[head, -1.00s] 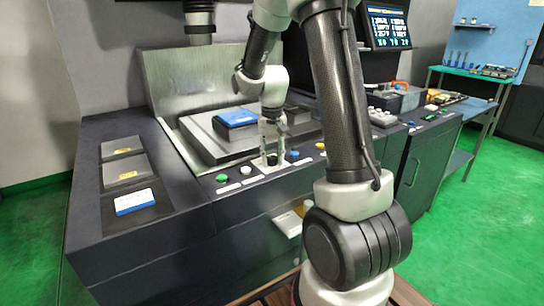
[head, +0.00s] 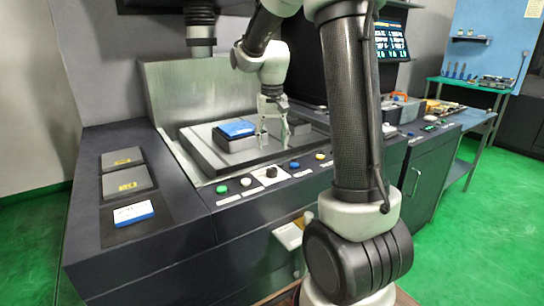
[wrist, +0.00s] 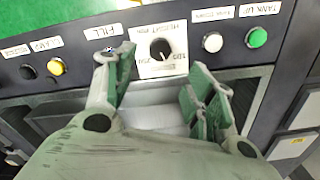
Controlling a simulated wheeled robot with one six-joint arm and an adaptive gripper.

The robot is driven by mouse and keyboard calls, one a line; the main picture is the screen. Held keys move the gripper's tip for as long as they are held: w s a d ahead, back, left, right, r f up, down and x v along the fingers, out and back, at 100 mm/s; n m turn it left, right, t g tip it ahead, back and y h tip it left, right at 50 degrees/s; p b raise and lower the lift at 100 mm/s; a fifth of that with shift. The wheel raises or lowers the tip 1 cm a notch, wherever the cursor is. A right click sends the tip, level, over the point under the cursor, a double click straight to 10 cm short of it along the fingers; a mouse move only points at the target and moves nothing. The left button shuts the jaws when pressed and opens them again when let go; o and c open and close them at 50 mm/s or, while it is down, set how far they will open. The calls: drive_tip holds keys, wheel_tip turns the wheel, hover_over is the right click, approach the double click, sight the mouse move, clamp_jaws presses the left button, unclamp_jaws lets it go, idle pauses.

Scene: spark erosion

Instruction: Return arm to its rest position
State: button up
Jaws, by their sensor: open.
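My gripper (head: 273,137) hangs from my arm above the machine's front panel, fingers apart with nothing between them. In the wrist view my gripper (wrist: 163,80) shows its two green-padded fingers spread. The black rotary knob (head: 271,172) on its white plate is clear of the fingers in the head view. The same knob (wrist: 160,48) shows in the wrist view beyond and between the fingertips, its white mark pointing to the lower right. My upper arm links cross the right half of the head view and hide part of the panel.
A blue-topped block (head: 236,128) sits on the metal worktable close left of my gripper. Green (head: 222,189), white, blue and yellow buttons line the panel. A monitor (head: 391,40) stands behind my arm. A blue-and-white card (head: 133,212) lies at left.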

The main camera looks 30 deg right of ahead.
wheel_tip(320, 180, up, 2)
drive_tip(key=shift+r, duration=0.15)
idle(0.6)
drive_tip(key=s+a+r+n+t, duration=0.2)
drive_tip(key=s, duration=1)
drive_tip(key=s+a+r+n+t, duration=0.2)
drive_tip(key=s+a, duration=0.1)
drive_tip(key=s, duration=0.8)
drive_tip(key=shift+s+r+n, duration=0.3)
drive_tip(key=shift+s+r, duration=0.05)
drive_tip(key=shift+s, duration=0.05)
